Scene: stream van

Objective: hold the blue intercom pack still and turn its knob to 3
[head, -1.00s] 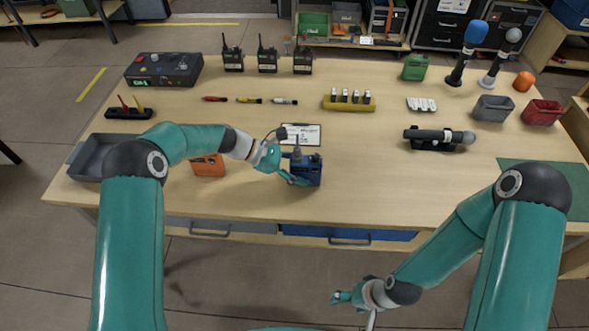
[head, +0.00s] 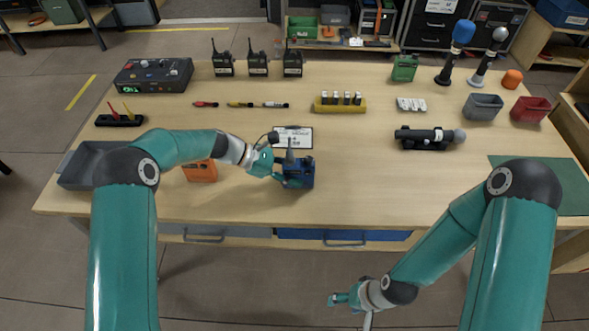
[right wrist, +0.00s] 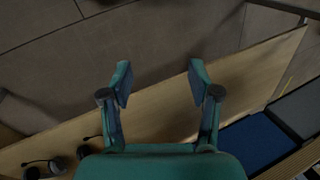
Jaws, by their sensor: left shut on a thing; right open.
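The blue intercom pack (head: 301,174) stands upright near the front edge of the table in the head view, a dark antenna-like stub rising from its top. My left gripper (head: 283,174) is shut on the pack from its left side. The knob is too small to make out, and its setting cannot be read. My right gripper (head: 343,299) is open and empty, low in front of the table and apart from the pack. Its two spread fingers also show in the right wrist view (right wrist: 160,85), with nothing between them.
An orange pack (head: 200,171) stands left of the blue one, partly behind my left arm. A dark microphone-like thing (head: 428,138) lies in a cradle to the right. The table (head: 375,190) is clear right of the pack.

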